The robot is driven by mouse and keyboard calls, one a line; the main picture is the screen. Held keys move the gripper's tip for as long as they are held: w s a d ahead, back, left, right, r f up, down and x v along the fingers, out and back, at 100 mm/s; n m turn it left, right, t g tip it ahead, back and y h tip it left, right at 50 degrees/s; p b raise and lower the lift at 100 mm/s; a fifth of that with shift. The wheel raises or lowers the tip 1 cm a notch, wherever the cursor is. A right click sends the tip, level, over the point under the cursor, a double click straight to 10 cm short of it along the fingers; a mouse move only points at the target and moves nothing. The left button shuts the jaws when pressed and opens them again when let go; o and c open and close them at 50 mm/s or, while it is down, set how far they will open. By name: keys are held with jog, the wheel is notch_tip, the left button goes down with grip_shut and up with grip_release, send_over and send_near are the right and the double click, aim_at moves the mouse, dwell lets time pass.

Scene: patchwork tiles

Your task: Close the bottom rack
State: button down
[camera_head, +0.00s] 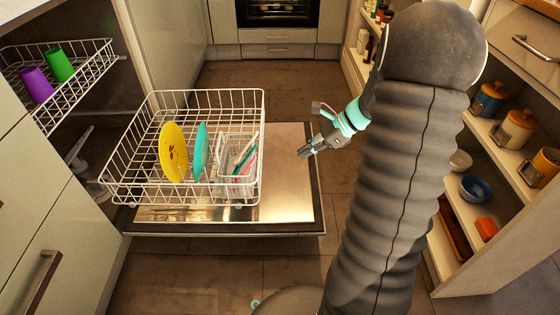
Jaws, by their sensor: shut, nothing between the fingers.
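The bottom rack (137,205) is a white wire basket, pulled out of the dishwasher over its lowered door (287,190). It holds a yellow plate (173,152), a teal plate (201,150) and a cutlery basket (236,160) with several utensils. My gripper (303,154) is shut and empty. It is right of the rack and appears above the right part of the door, apart from the rack's right side.
The upper rack (95,78) holds a purple cup (37,85) and a green cup (59,65). Open shelves (470,215) with jars and bowls stand at the right. An oven (277,12) is at the back. The floor (265,78) behind the door is clear.

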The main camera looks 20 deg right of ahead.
jog(key=a+r+b+x, duration=0.2)
jog(key=x, duration=1)
jog(key=shift+w, duration=0.4)
jog(key=shift+a+f, duration=0.1)
jog(key=shift+a, duration=0.05)
